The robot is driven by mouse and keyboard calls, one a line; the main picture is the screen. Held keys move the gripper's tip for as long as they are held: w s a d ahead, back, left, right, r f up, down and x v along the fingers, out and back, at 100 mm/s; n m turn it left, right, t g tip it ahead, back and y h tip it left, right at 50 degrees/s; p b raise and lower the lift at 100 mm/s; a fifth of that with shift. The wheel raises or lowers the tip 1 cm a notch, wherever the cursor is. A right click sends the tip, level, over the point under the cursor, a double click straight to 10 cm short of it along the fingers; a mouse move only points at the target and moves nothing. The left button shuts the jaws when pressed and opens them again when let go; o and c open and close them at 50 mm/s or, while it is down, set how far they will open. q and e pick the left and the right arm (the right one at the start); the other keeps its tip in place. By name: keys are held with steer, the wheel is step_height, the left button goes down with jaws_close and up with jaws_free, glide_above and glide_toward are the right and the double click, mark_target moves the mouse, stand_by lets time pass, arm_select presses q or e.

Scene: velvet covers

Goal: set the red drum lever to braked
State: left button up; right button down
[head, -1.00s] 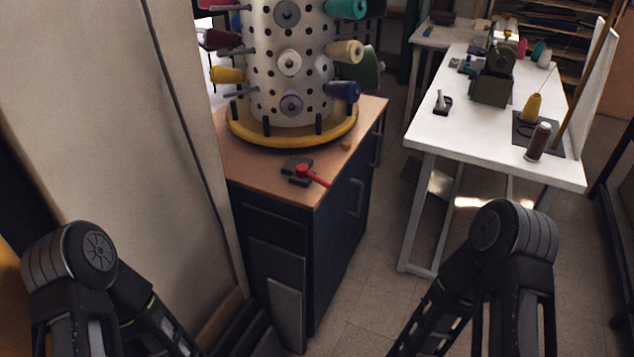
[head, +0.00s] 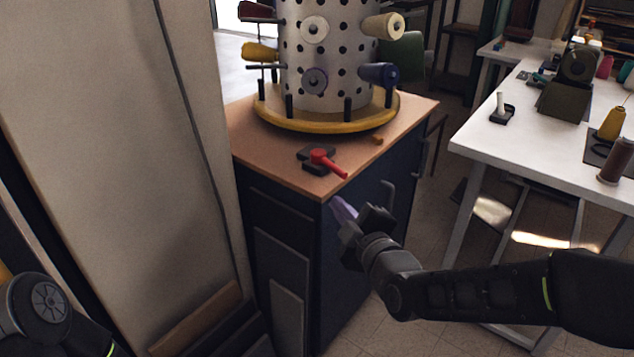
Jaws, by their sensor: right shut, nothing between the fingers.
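The red drum lever (head: 328,162) sits on a dark base plate (head: 316,153) near the front corner of the wooden cabinet top. Its red handle points toward the lower right, its end close to the cabinet's front edge. The perforated drum (head: 335,60) with thread spools stands behind it on a yellow round base (head: 300,118). My right gripper (head: 341,212) is shut and empty, in front of the cabinet, below and apart from the lever's end. Purple shows at its fingertips. My left gripper is not in view; only part of my left arm shows at lower left.
A pale tall panel (head: 120,120) closes off the left side. A white table (head: 480,140) with a white-handled lever and spools stands at right. Floor shows between cabinet and table.

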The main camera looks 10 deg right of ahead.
mark_target(331, 164)
steer(key=n, duration=0.1)
steer(key=r+n, duration=0.1)
steer(key=n, duration=0.1)
steer(key=shift+w, duration=0.15)
steer(key=shift+w+d+f+b, duration=0.3)
steer(key=shift+w, duration=1.6)
steer(key=shift+w+d+f+b, duration=0.25)
steer(key=shift+w+f, duration=0.05)
steer(key=shift+w, duration=1.55)
steer(key=shift+w+d+f+b, duration=0.3)
steer(key=shift+w, duration=1.6)
